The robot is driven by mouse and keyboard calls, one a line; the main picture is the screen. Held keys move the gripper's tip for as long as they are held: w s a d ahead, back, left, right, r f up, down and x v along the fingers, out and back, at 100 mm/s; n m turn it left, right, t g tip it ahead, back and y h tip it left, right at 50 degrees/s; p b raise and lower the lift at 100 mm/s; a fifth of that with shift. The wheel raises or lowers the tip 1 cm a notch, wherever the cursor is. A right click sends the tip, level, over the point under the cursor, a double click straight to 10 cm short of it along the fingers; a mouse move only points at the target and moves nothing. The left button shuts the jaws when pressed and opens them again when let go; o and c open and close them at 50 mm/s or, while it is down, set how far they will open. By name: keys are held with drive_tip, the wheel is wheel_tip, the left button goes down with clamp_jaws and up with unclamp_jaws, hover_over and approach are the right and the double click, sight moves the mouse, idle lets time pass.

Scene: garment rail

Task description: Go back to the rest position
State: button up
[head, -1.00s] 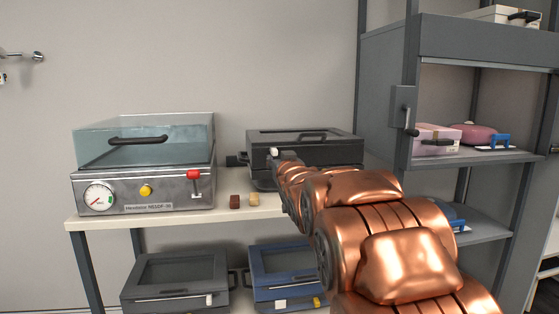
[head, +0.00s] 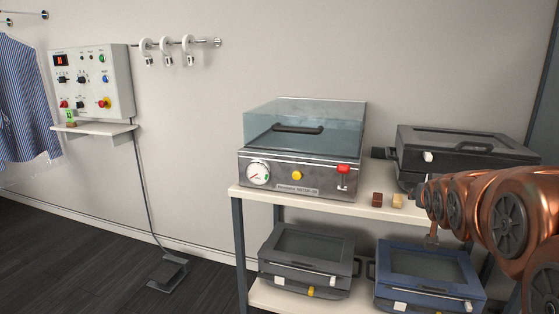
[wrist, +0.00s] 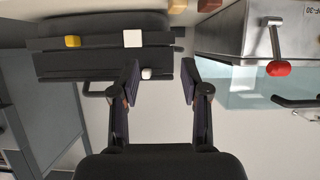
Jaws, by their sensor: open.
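My gripper (wrist: 160,85) is open and empty in the wrist view, its two dark fingers spread apart with the pale wall between them. The wrist view is upside down, and a dark case (wrist: 100,50) with a yellow and a white latch shows beyond the left finger. My copper arm enters the head view from the right edge, in front of the shelf and the dark case (head: 465,150). The gripper itself does not show clearly in the head view.
A machine with a clear lid (head: 303,150) stands on the white shelf (head: 330,206), with a brown block (head: 377,199) and a tan block (head: 397,201) beside it. A grey case (head: 308,258) and a blue case (head: 428,272) sit below. A control box (head: 92,80) hangs left.

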drive_tip(key=s+a+n+g+y+p, duration=0.1)
drive_tip(key=s+a+g+p, duration=0.3)
drive_tip(key=s, duration=0.9)
drive_tip(key=s+a+r+n+g+y+p, duration=0.1)
drive_tip(key=s+a+g+p, duration=0.4)
drive_tip(key=s, duration=0.9)
drive_tip(key=s+a+n+g+y+p, duration=0.1)
drive_tip(key=s+a+g+p, duration=0.4)
drive_tip(key=s, duration=0.9)
drive_tip(key=a+y+p, duration=0.1)
drive_tip(key=a+p, duration=0.2)
drive_tip(key=p, duration=0.2)
drive_tip(key=shift+r+n+p, duration=0.3)
drive_tip(key=shift+r+p, duration=0.05)
drive_tip(key=shift+c, duration=0.3)
